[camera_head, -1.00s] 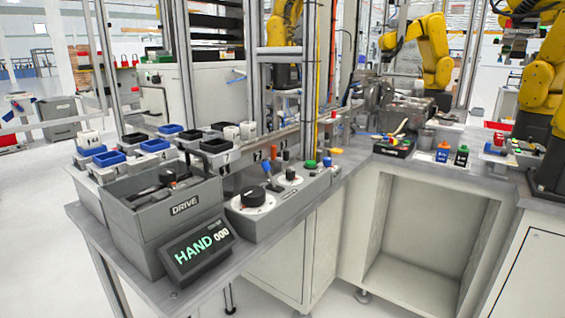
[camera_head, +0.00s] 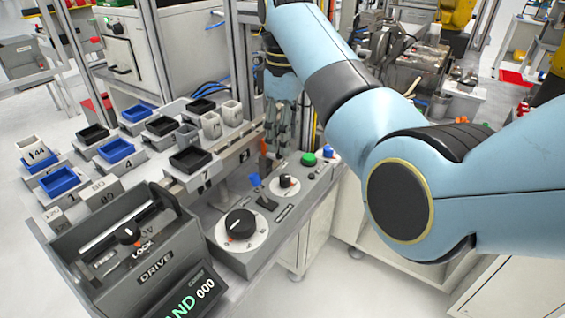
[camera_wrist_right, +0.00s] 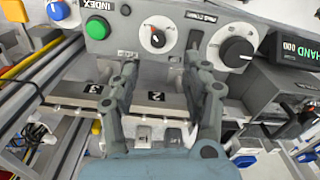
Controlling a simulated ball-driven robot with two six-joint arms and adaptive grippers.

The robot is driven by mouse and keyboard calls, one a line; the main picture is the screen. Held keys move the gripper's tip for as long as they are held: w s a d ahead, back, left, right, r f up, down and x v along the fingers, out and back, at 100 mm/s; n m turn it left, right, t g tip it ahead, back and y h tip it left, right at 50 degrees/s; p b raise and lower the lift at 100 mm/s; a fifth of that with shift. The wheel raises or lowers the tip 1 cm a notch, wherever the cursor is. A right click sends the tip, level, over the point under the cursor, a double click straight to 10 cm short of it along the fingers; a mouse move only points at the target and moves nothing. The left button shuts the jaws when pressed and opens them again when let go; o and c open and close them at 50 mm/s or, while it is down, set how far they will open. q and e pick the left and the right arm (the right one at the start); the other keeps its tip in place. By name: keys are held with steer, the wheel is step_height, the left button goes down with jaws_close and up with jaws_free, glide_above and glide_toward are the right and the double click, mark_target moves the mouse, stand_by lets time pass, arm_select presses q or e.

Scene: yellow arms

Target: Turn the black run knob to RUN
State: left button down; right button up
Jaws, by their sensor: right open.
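A grey control panel has a large black knob (camera_head: 239,223) on a white dial and a smaller black knob (camera_head: 288,181) on another dial. I cannot read which is labelled RUN. The right wrist view shows the large knob (camera_wrist_right: 236,50) at upper right and the small knob (camera_wrist_right: 157,38) at upper middle, with an orange mark. My right gripper (camera_head: 278,145) points down behind the panel's far end. In the right wrist view its fingers (camera_wrist_right: 166,80) are apart and empty, short of both knobs. The display (camera_head: 195,300) is partly cut off and shows "AND 000". My left gripper is not in view.
The DRIVE box (camera_head: 155,265) is at left, with numbered trays (camera_head: 190,160) behind. My right arm covers the right side.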

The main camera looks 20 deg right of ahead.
mark_target(285, 177)
step_height(285, 177, down, 3)
steer(key=shift+w+r, duration=0.1)
step_height(285, 177, down, 6)
steer(key=shift+f, duration=0.75)
steer(key=shift+c, duration=0.7)
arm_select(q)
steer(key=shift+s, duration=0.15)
arm_select(e)
jaws_close()
